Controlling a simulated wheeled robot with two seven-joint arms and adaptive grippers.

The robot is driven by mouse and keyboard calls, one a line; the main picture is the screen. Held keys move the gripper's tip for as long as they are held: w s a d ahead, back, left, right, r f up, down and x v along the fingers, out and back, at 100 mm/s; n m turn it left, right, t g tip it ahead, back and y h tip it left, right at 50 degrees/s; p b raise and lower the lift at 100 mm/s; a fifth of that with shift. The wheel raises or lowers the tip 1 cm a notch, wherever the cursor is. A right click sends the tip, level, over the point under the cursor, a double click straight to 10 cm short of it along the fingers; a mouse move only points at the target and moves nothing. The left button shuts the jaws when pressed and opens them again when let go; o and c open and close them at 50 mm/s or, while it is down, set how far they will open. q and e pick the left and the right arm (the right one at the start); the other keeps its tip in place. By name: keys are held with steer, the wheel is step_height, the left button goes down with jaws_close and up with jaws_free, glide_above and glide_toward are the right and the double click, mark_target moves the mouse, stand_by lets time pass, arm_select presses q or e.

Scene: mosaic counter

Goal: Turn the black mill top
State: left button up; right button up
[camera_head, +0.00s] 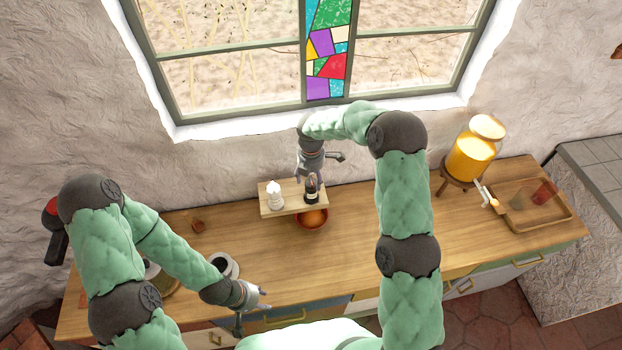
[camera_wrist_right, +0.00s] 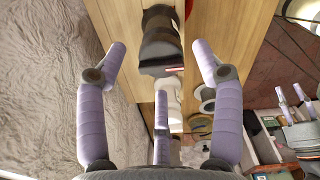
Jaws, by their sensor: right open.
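The black mill (camera_head: 312,188) stands upright on a small raised wooden shelf (camera_head: 266,209), to the right of a white mill (camera_head: 274,194). My right gripper (camera_head: 311,174) is just above the black mill. In the right wrist view, the black mill (camera_wrist_right: 160,42) lies between and beyond the spread purple fingers of my right gripper (camera_wrist_right: 160,58). I cannot tell whether a finger touches it. The white mill (camera_wrist_right: 169,98) shows behind the middle finger. My left gripper (camera_head: 252,308) is open and empty above the counter's front edge.
An orange bowl (camera_head: 313,220) with round fruit sits under the shelf. A grey-rimmed pot (camera_head: 224,265) stands near my left forearm. A juice dispenser (camera_head: 472,158) and a wooden tray (camera_head: 528,226) are at the right. The window wall is close behind the shelf.

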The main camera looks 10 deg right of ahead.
steer(key=shift+s+f, duration=0.1)
steer(key=shift+f, duration=0.95)
steer(key=c, duration=1.2)
steer(key=shift+o, duration=0.2)
